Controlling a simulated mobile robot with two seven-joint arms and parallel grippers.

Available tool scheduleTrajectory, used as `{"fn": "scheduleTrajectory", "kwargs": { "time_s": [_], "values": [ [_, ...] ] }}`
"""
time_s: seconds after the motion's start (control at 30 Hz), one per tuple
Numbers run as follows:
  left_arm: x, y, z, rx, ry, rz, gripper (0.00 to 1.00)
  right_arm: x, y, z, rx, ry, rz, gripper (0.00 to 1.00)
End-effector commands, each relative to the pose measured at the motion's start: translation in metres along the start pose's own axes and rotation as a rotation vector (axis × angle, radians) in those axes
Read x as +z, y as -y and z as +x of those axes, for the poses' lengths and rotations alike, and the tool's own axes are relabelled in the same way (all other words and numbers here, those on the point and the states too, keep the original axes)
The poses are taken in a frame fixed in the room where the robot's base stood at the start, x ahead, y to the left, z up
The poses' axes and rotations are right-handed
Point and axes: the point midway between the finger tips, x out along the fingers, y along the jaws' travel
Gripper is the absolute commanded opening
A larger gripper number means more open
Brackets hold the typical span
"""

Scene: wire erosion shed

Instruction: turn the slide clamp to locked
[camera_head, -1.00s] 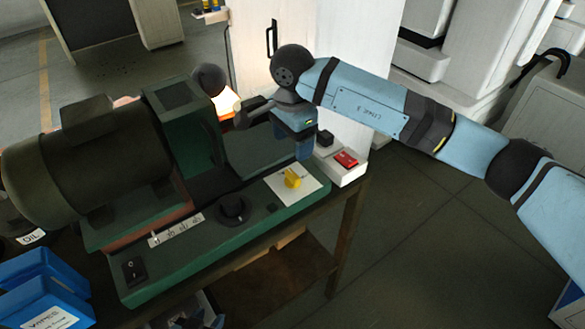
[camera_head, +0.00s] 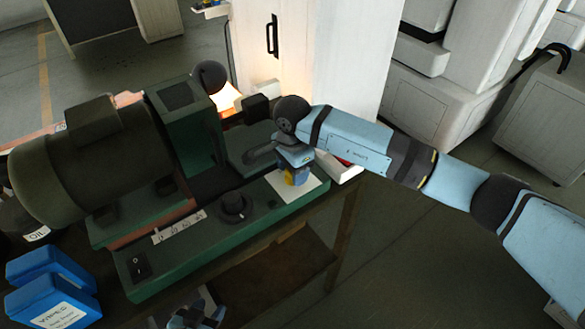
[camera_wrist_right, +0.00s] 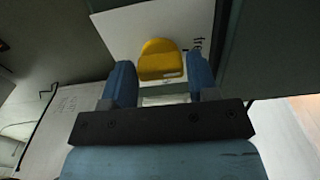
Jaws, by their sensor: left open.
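The slide clamp is a yellow knob (camera_wrist_right: 162,62) on a white plate (camera_wrist_right: 135,25) with dark lettering, partly out of frame in the right wrist view. In the head view the plate (camera_head: 313,183) lies on the green machine's front deck, and only a bit of yellow shows. My right gripper (camera_head: 295,177) is down over the knob. My left gripper (camera_head: 197,315) is open and empty, low at the bottom edge, below the bench.
The green machine (camera_head: 190,250) carries a big dark motor (camera_head: 85,160), a black dial (camera_head: 234,206) and a rocker switch (camera_head: 138,266). Blue boxes (camera_head: 50,290) are at lower left. A white cabinet (camera_head: 345,60) stands behind. Open floor lies to the right.

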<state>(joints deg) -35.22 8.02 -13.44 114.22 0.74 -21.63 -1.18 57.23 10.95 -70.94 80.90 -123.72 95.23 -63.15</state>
Motion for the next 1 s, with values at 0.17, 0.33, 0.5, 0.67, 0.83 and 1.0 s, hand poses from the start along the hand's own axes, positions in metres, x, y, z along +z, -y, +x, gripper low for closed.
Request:
{"fn": "scheduleTrajectory", "kwargs": {
  "time_s": [0.17, 0.33, 0.5, 0.67, 0.83, 1.0],
  "values": [
    [0.000, 0.000, 0.000, 0.000, 0.000, 0.000, 0.43, 0.000, 0.000, 0.000, 0.000, 0.000, 0.000, 0.23],
    [0.001, 0.000, 0.001, 0.000, 0.000, -0.001, 0.43, 0.000, 0.000, 0.000, 0.000, 0.000, 0.007, 0.23],
    [0.006, 0.000, 0.004, 0.000, 0.000, -0.001, 0.43, 0.000, 0.000, 0.001, 0.000, -0.001, 0.049, 0.23],
    [0.015, 0.000, 0.010, 0.000, -0.001, -0.001, 0.43, 0.000, 0.001, 0.003, -0.001, -0.001, 0.138, 0.23],
    [0.028, 0.001, 0.019, 0.000, -0.001, -0.001, 0.43, -0.001, 0.001, 0.004, -0.002, -0.002, 0.278, 0.23],
    [0.040, 0.001, 0.027, 0.000, -0.001, -0.001, 0.43, -0.001, 0.001, 0.004, -0.002, -0.002, 0.441, 0.23]
  ]
}}
